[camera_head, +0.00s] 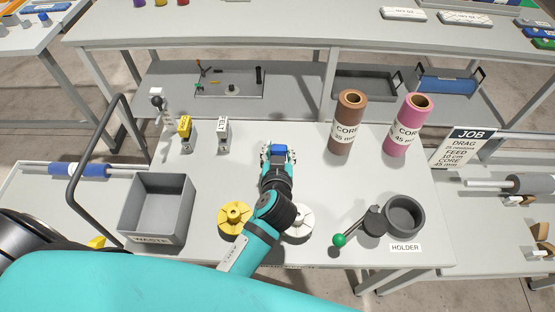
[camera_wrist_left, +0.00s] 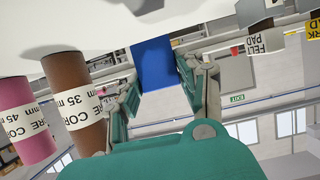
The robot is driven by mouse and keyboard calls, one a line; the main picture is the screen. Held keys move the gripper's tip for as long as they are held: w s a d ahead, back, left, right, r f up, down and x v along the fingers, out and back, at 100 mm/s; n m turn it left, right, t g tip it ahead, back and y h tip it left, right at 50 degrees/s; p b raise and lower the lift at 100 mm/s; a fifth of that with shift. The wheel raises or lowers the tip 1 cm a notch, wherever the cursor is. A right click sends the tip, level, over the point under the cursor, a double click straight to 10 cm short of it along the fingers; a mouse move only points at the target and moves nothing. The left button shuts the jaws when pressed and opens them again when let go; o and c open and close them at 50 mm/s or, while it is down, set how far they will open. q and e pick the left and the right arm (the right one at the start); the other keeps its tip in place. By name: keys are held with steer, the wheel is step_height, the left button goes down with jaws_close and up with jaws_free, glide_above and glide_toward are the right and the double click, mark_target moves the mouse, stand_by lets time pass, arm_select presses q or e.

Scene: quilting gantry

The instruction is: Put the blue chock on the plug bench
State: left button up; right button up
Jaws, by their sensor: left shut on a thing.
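The blue chock (camera_head: 279,149) is between the fingertips of my left gripper (camera_head: 278,154), near the middle of the white bench (camera_head: 310,182). In the left wrist view the blue chock (camera_wrist_left: 155,63) shows as a plain blue block, with the fingers of the left gripper (camera_wrist_left: 158,86) closed on its two sides. The bench carries a yellow round plug (camera_head: 235,217) and a white round plug (camera_head: 299,224), partly hidden by my left arm. I cannot tell whether the chock touches the bench top. My right gripper is not in view.
A grey waste bin (camera_head: 156,208) stands at left. A grey holder cup (camera_head: 404,216) and a green-knobbed lever (camera_head: 340,239) are at right. A brown core (camera_head: 346,125) and a pink core (camera_head: 406,127) stand at the back. Yellow and white pad boxes stand back left.

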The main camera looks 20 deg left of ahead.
arm_select(q)
steer(key=shift+f, duration=2.1)
steer(key=o, duration=1.2)
steer(key=shift+f, duration=0.1)
